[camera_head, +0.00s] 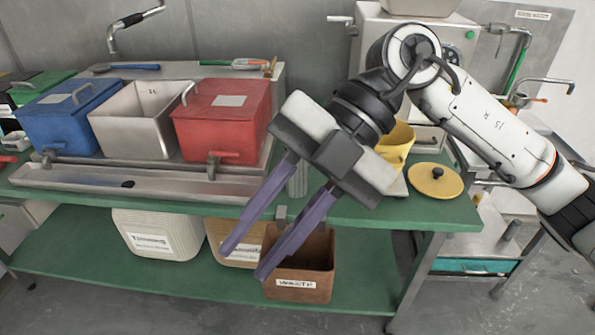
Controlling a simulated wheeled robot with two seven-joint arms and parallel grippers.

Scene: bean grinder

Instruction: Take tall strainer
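My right gripper (246,262) reaches in from the right with two long purple fingers, which are apart with nothing seen between them. It points down and left, in front of the green table's front edge. A grey, upright, ribbed cylinder (298,180), possibly the tall strainer, shows in the gap behind the fingers near that edge. It is mostly hidden by the gripper, so I cannot tell for sure what it is. I see no contact with it. My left gripper is not in view.
On the green table (225,207) stand a blue bin (70,118), a steel bin (135,120), a red bin (225,125), a yellow pot (397,143) and a yellow lid (435,181). A brown waste box (302,284) and beige containers (158,232) sit on the lower shelf.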

